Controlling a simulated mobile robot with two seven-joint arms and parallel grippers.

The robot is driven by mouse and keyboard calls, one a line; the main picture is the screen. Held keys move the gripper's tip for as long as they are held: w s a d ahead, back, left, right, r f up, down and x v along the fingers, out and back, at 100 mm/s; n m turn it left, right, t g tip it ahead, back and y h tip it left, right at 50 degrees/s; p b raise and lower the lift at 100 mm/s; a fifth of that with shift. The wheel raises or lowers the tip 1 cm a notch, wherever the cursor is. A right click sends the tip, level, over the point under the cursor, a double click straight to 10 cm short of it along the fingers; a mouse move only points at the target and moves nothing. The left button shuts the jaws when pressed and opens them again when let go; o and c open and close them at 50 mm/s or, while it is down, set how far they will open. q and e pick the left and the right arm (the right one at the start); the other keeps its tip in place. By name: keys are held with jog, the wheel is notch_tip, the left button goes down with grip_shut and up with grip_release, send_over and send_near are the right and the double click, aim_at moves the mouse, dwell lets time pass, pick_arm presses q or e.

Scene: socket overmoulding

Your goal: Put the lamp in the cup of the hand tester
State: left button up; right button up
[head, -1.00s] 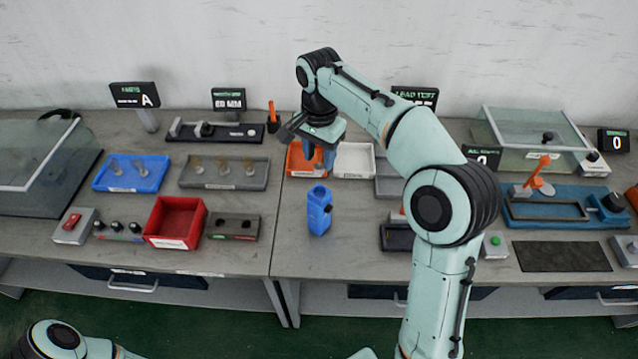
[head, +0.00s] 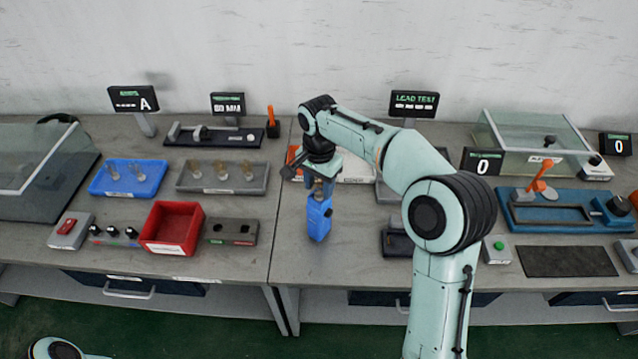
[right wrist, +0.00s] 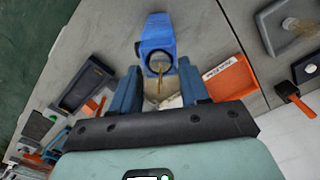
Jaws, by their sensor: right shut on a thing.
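The hand tester (head: 319,220) is a blue upright block near the front of the table in the head view. It also shows in the right wrist view (right wrist: 156,32), with a dark ring around its cup. My right gripper (head: 320,187) points down right over its top. In the right wrist view the two blue fingers (right wrist: 160,88) are shut on the lamp (right wrist: 158,78), a clear, amber-tinted piece. The lamp's far end lines up with the cup ring; I cannot tell how far it is inside. My left gripper is out of view.
An orange tray (right wrist: 230,78) and a white tray (head: 356,163) lie behind the tester. A dark device (head: 398,242) stands to the right. The table in front of the tester is clear.

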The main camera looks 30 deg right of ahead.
jog(key=shift+f, duration=0.2)
jog(key=o, duration=1)
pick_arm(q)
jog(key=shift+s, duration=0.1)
pick_arm(e)
jog(key=shift+s+r, duration=0.1)
notch_tip(320, 180, up, 12)
jog(key=shift+r+p, duration=0.2)
jog(key=shift+p, duration=1.05)
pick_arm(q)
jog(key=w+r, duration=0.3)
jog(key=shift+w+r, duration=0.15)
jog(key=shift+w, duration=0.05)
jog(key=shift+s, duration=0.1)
pick_arm(e)
jog(key=shift+f, duration=0.1)
